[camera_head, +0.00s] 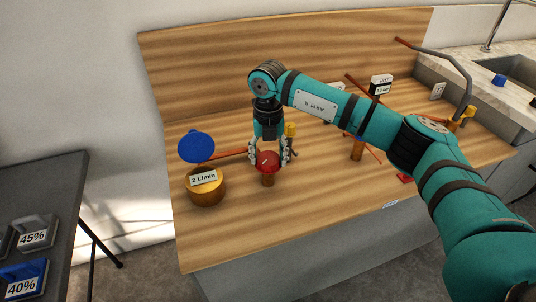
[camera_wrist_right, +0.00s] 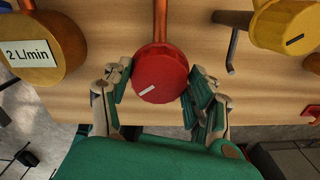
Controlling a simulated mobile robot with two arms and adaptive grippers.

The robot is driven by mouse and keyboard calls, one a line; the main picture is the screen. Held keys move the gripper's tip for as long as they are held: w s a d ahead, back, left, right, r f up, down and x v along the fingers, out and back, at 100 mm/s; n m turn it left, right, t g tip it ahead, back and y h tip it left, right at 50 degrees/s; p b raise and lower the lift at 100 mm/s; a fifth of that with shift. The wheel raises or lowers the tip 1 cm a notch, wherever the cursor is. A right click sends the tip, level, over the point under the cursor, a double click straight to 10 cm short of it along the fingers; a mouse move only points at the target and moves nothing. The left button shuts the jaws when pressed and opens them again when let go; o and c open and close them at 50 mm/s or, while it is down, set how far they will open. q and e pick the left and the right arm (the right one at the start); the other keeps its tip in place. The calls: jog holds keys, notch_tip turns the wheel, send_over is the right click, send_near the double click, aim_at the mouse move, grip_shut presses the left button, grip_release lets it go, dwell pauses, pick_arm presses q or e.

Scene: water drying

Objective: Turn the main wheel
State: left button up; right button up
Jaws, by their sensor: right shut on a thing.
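The main wheel seems to be a red round knob (camera_head: 267,163) on a short copper-coloured stem at the front left of the wooden worktop. In the right wrist view the red knob (camera_wrist_right: 160,72) carries a white mark pointing to the lower left. My right gripper (camera_head: 268,153) reaches down over the knob, with one finger on each side of it, and is shut on it. Its fingers also show in the right wrist view (camera_wrist_right: 160,82). My left gripper is in neither view.
A yellow cylinder (camera_head: 206,188) labelled "2 L/min" and a blue disc (camera_head: 196,146) stand left of the knob. A yellow knob (camera_wrist_right: 288,25) is close on the right. Pipes and a "HOT" sign (camera_head: 382,84) are further right.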

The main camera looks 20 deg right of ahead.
aim_at(269, 157)
jog(key=m, duration=0.4)
jog(key=shift+d+r+m, duration=0.1)
jog(key=shift+m, duration=0.3)
dwell(0.4)
jog(key=o, duration=1.2)
notch_tip(269, 157, up, 12)
